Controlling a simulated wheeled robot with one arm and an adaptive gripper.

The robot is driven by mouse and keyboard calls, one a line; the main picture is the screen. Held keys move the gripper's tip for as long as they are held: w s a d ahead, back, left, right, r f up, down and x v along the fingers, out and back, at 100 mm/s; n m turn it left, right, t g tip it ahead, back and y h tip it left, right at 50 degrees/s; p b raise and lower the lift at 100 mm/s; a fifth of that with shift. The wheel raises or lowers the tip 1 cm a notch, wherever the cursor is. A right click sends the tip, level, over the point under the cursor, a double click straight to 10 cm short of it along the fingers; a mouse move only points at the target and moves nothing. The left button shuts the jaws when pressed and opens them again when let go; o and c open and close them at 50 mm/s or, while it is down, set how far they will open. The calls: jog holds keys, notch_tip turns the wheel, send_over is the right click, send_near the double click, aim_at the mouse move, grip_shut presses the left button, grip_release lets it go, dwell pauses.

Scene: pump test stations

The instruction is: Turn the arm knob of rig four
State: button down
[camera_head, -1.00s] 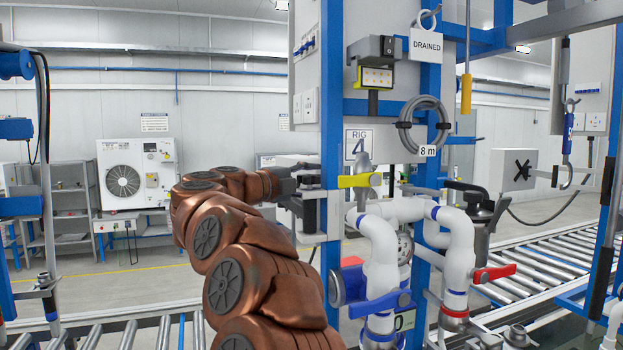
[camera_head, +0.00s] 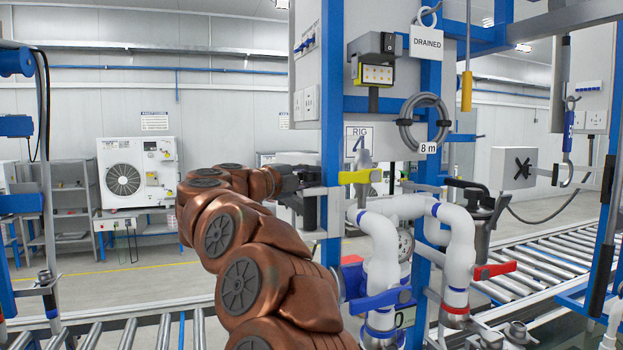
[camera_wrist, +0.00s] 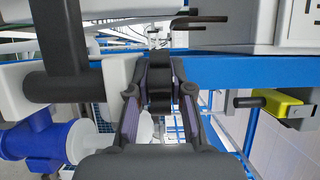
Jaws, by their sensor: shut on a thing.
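The rig four sign (camera_head: 358,142) is on the frame in the head view. My gripper (camera_head: 305,180) reaches in from the left beside the blue post (camera_head: 332,110), partly hidden by my arm. In the wrist view my gripper (camera_wrist: 159,98) has its two fingers on either side of a dark knob-like part (camera_wrist: 158,75) and is shut on it. I take this for the arm knob; most of it is hidden between the fingers. How far it is turned cannot be told.
A yellow handle (camera_head: 360,178) sits right of the post; it also shows in the wrist view (camera_wrist: 284,104). White pipes (camera_head: 380,250) with a blue handle (camera_head: 380,301) and a red handle (camera_head: 494,271) stand lower right. A roller conveyor (camera_head: 565,262) runs behind.

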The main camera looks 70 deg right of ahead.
jog(key=shift+n+t+h+b, duration=0.65)
jog(key=shift+n+t, duration=1.25)
jog(key=shift+t, duration=1)
jog(key=c, duration=1)
grip_release()
jog(key=shift+c, duration=0.2)
jog(key=shift+a, duration=0.1)
jog(key=a, duration=1.1)
jog(key=shift+w+a, duration=0.25)
jog(key=shift+a, duration=0.15)
